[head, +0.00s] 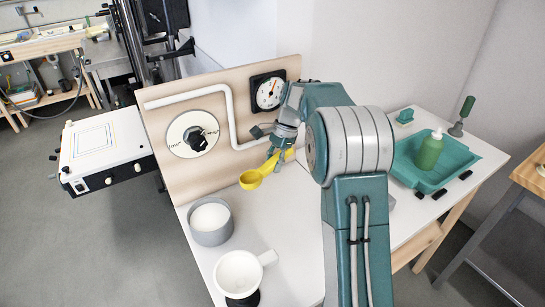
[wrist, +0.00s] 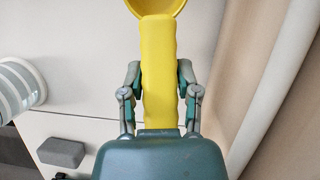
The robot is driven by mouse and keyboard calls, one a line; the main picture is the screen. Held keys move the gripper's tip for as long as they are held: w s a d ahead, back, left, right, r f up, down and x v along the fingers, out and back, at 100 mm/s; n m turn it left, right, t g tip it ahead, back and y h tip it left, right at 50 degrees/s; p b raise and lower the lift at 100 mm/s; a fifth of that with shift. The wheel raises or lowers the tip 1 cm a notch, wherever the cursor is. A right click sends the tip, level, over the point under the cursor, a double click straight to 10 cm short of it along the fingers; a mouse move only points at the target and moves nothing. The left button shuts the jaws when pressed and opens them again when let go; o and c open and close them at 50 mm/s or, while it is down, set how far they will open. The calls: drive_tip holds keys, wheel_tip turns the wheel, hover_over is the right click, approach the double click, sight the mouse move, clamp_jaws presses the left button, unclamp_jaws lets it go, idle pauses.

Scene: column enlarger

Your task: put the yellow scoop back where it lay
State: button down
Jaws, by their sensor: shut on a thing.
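The yellow scoop (head: 259,176) has a round bowl at its left end and a flat handle. My gripper (head: 283,150) is shut on the scoop's handle and holds it above the white table (head: 265,225), in front of the wooden panel. In the wrist view the scoop's handle (wrist: 158,75) lies between the two fingers of my gripper (wrist: 160,90), with the bowl beyond them at the top edge. The far end of the handle is partly hidden by my gripper in the head view.
A grey pot with white contents (head: 211,221) and a white dripper cup (head: 238,273) stand on the table's left. The panel carries a dial (head: 193,134), a gauge (head: 268,91) and a white pipe. A green tray (head: 440,182) with a bottle (head: 430,149) is at right.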

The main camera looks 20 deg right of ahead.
drive_tip(key=shift+s+a, duration=0.1)
drive_tip(key=shift+a, duration=0.7)
drive_tip(key=shift+d+f, duration=0.95)
drive_tip(key=shift+d, duration=0.2)
drive_tip(key=shift+d+f, duration=0.1)
drive_tip(key=shift+f, duration=0.25)
drive_tip(key=shift+a+f, duration=0.45)
drive_tip(key=shift+f, duration=0.2)
drive_tip(key=shift+a+f, duration=0.4)
drive_tip(key=shift+f, duration=0.4)
drive_tip(key=shift+d+f, duration=0.2)
drive_tip(key=shift+d, duration=0.4)
drive_tip(key=shift+a, duration=0.1)
drive_tip(key=shift+a+r, duration=0.1)
drive_tip(key=shift+a, duration=0.25)
